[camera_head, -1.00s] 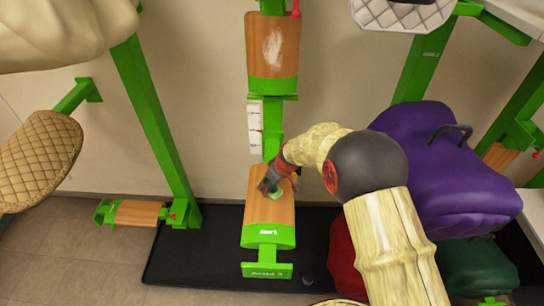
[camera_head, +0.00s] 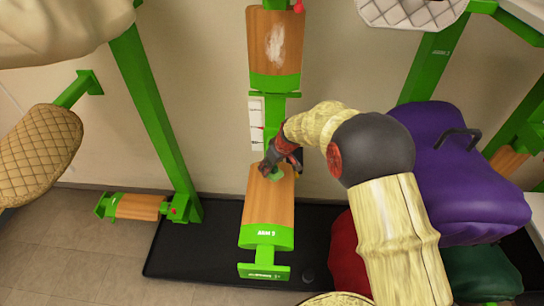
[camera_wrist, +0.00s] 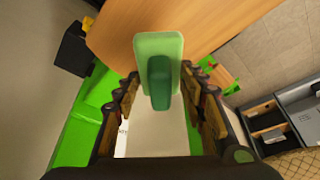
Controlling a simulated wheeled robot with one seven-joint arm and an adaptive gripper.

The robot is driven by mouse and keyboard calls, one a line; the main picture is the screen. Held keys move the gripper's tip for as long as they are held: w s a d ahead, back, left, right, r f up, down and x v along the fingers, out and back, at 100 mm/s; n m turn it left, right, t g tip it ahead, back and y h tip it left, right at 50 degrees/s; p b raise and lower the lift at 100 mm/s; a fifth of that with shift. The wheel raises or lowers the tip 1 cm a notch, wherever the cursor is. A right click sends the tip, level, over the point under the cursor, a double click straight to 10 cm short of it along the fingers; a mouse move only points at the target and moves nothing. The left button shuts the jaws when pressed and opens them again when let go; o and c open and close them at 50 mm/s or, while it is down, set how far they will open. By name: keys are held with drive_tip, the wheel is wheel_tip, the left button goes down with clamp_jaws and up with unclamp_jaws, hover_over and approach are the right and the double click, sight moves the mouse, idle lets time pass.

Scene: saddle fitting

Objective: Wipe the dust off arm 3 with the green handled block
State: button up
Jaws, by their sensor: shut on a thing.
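My gripper (camera_head: 272,169) is shut on the green handled block (camera_wrist: 172,48), gripping its darker green handle (camera_wrist: 159,82). In the head view the block (camera_head: 277,174) shows as a small green patch at the upper end of the lower wooden arm (camera_head: 268,205). This arm has green ends and a label whose digit I cannot read surely. No pale dust shows on its visible wood. I cannot tell whether the block touches the wood. The upper wooden arm (camera_head: 260,58) has a whitish dust patch (camera_head: 276,45).
A purple cover (camera_head: 440,190) bulges at the right beside my arm. A small wooden arm (camera_head: 138,207) is at the left, near a green post (camera_head: 155,110). A quilted tan saddle (camera_head: 38,155) hangs at far left. A black mat (camera_head: 190,260) lies below.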

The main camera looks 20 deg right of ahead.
drive_tip(key=shift+w+r+p, duration=0.25)
drive_tip(key=shift+r+p, duration=0.05)
drive_tip(key=shift+r, duration=0.5)
drive_tip(key=shift+s+r+p, duration=0.15)
drive_tip(key=shift+r+p, duration=0.35)
drive_tip(key=shift+r, duration=0.9)
